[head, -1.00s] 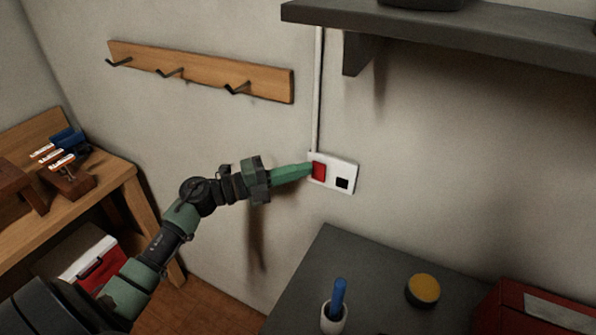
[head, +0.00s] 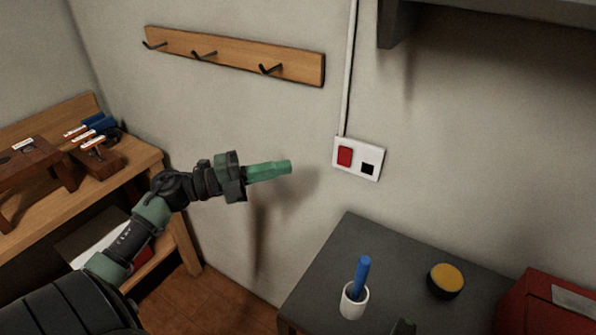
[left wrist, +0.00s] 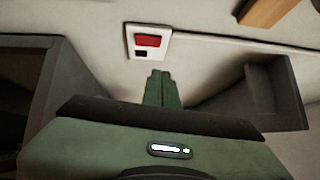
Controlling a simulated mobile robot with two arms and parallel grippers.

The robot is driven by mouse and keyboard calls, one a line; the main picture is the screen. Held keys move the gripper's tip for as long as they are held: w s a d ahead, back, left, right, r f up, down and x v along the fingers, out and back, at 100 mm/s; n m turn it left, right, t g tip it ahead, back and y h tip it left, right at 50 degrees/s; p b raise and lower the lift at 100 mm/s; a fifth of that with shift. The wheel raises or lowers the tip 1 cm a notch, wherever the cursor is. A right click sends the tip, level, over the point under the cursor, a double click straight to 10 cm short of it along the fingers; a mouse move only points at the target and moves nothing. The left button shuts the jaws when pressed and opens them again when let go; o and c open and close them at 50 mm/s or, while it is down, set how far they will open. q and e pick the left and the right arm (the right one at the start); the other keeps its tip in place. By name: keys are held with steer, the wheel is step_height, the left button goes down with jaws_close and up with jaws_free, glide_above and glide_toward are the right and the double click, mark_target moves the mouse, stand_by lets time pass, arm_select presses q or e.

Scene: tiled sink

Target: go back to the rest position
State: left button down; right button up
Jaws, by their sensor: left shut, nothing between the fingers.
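My left gripper (head: 288,167) is shut and empty, its green fingers together. It hangs in the air in front of the wall, to the left of a white wall plate (head: 380,172) and apart from it. The plate carries a red switch (head: 345,156) and a black socket (head: 367,169). In the left wrist view the closed fingers (left wrist: 163,76) point toward the plate (left wrist: 131,35) and its red switch (left wrist: 148,41). A small dark green tip at the bottom edge of the head view looks like my right gripper (head: 403,327); its jaws cannot be made out.
A grey table (head: 350,243) holds a white cup (head: 352,303) with a blue stick (head: 362,272), a round yellow-topped tin (head: 446,280) and a red box (head: 525,305). A wooden hook rail (head: 230,55) is on the wall. A wooden bench (head: 145,163) stands left.

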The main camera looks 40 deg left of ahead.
arm_select(q)
steer(key=shift+s+a, duration=0.4)
steer(key=shift+a, duration=0.05)
arm_select(e)
steer(key=shift+s+a+f, duration=0.15)
steer(key=shift+s+a, duration=0.05)
steer(key=shift+s, duration=0.35)
steer(key=shift+s+a+f, duration=0.15)
steer(key=shift+s, duration=0.4)
steer(key=shift+w+d, duration=0.1)
steer(key=shift+w, duration=0.1)
